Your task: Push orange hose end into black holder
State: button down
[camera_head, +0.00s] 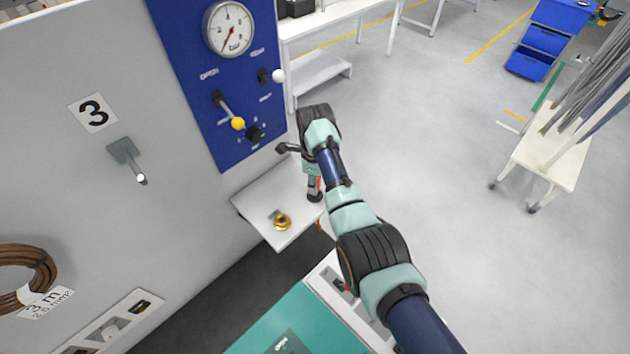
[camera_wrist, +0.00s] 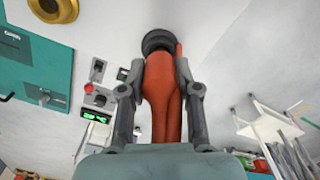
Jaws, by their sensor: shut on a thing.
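My gripper (camera_wrist: 163,75) is shut on the orange hose end (camera_wrist: 162,95), with one grey finger on each side. In the wrist view the far tip of the hose meets a round black holder (camera_wrist: 158,40). I cannot tell how deep the tip sits in it. In the head view my gripper (camera_head: 313,183) points down over the right side of a white shelf. A bit of orange hose (camera_head: 319,225) shows below the shelf edge. My arm hides part of this area.
A brass ring fitting (camera_head: 282,221) lies on the white shelf (camera_head: 262,206), left of my gripper. A blue panel (camera_head: 215,85) with a gauge and levers stands behind it. A teal-topped unit (camera_head: 295,325) is in front. Open floor lies to the right.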

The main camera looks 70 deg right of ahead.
jog(key=shift+f, duration=0.1)
jog(key=c, duration=0.7)
grip_release()
jog(key=shift+c, duration=0.2)
notch_tip(320, 180, up, 8)
jog(key=shift+f, duration=0.2)
